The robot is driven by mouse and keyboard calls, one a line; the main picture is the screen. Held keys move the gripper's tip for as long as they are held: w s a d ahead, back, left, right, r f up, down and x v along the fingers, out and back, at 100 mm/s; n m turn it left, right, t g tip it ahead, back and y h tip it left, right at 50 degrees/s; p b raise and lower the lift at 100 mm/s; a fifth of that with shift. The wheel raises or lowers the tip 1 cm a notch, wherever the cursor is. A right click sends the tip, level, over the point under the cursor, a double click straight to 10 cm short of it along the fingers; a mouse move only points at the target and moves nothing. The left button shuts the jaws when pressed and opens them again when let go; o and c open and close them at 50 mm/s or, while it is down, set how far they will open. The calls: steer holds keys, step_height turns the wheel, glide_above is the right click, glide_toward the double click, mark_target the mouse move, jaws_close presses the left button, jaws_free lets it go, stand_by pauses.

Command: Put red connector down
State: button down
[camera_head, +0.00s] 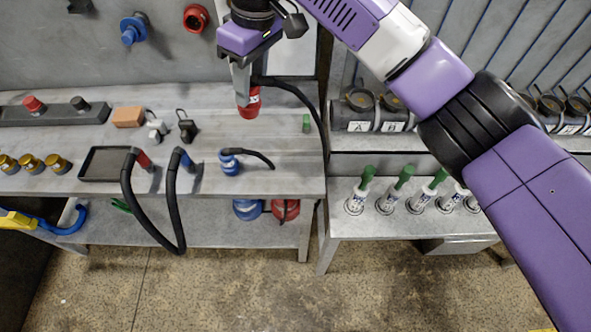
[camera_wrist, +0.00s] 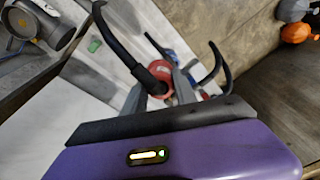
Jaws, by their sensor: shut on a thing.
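The red connector (camera_head: 249,104) hangs with its mouth down from my gripper (camera_head: 242,80), above the grey workbench (camera_head: 225,183). A black cable runs from it to the right and down past the bench edge. My gripper is shut on it. In the wrist view the red connector (camera_wrist: 160,78) shows between my gripper's fingers (camera_wrist: 158,86), with its black cable rising to the upper left. I cannot tell exactly how high it is above the bench.
A blue connector (camera_head: 231,163) with a short cable lies on the bench nearer the front. A black tray (camera_head: 104,163), an orange block (camera_head: 128,117) and padlocks (camera_head: 187,126) stand to the left. A small green object (camera_head: 306,123) is at right. Wall sockets, blue (camera_head: 134,28) and red (camera_head: 197,18), are behind.

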steer(key=shift+s+d+h, duration=0.4)
steer(key=shift+s+d, duration=0.15)
steer(key=shift+d, duration=0.2)
steer(key=shift+h, duration=0.3)
step_height(320, 180, down, 20)
steer(key=shift+f+p, duration=0.1)
steer(key=shift+p, duration=0.2)
steer(key=c, duration=1)
jaws_free()
step_height(320, 180, up, 12)
steer(key=b, duration=0.1)
steer(key=shift+b, duration=0.4)
